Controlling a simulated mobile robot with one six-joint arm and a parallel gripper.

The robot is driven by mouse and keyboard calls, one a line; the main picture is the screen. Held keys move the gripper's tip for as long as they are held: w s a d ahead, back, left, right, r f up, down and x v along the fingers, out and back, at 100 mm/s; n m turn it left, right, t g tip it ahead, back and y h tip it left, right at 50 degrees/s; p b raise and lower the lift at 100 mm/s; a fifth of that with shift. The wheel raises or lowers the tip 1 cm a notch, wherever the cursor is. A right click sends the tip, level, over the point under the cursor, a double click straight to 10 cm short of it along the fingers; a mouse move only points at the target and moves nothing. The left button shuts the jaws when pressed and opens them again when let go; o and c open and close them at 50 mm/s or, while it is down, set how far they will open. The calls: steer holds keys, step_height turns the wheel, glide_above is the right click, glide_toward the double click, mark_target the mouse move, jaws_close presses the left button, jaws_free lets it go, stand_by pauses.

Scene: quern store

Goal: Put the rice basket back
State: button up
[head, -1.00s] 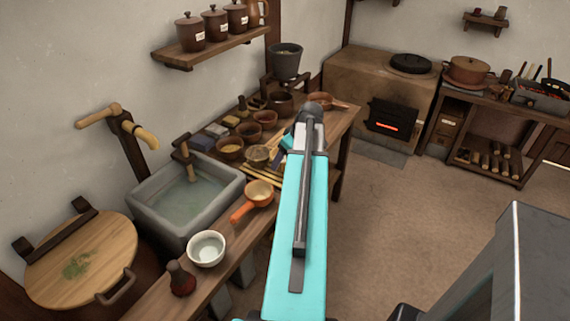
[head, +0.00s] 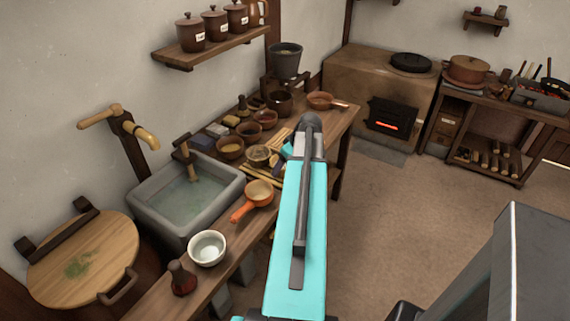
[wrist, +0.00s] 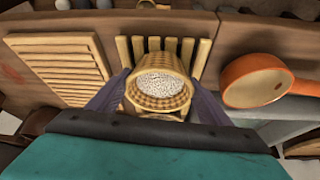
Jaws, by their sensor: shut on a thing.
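The rice basket (wrist: 162,88) is a small woven tan basket filled with white grains. In the wrist view it sits between the two dark fingers of my gripper (wrist: 161,95), which is shut on it. The basket looks upright, with its open top facing the camera. Pale wooden slats (wrist: 140,46) show behind and around it; I cannot tell whether it touches them.
An orange pan (wrist: 257,80) lies close on the right in the wrist view, also on the counter in the head view (head: 258,192). A ridged wooden board (wrist: 60,64) is on the left. Several bowls line the counter, and a stone sink (head: 188,195) stands beside them.

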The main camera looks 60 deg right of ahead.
steer(key=shift+f, duration=0.15)
steer(key=o, duration=1.2)
steer(key=shift+o, duration=0.2)
steer(key=shift+r, duration=0.2)
steer(key=b+v, duration=0.1)
steer(key=v, duration=1.1)
